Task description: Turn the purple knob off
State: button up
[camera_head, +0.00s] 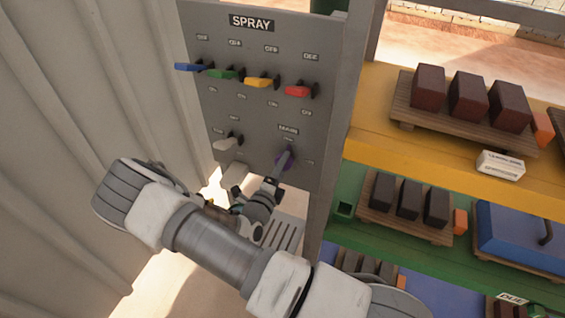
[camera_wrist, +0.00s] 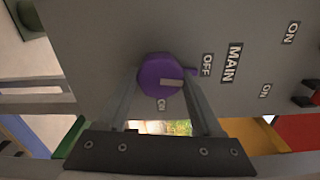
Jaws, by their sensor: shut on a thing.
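The purple knob (camera_wrist: 152,77) is on the grey panel (camera_wrist: 95,50) under the MAIN label. A light bar crosses its face, and a small purple tab at its right side points toward the OFF label (camera_wrist: 207,65). An ON label (camera_wrist: 162,103) lies just below it in the wrist view. My gripper (camera_wrist: 164,92) is shut on the knob, with one finger on either side. In the head view, the purple knob (camera_head: 289,162) shows at the panel's lower right, partly hidden by a grey finger of my gripper (camera_head: 282,162).
Blue (camera_head: 187,67), green (camera_head: 222,73), yellow (camera_head: 258,82) and red (camera_head: 298,91) levers sit higher on the panel. A pale lever (camera_head: 224,144) is left of the knob. Shelves with dark blocks stand right; a corrugated wall (camera_head: 80,110) is left.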

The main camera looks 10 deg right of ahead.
jog(key=shift+n, duration=0.6)
jog(key=shift+p, duration=0.3)
jog(key=o, duration=1.3)
jog(key=shift+o, duration=0.2)
jog(key=b+v, duration=0.2)
jog(key=v, duration=1.5)
jog(key=shift+s, duration=0.2)
jog(key=shift+a, duration=0.1)
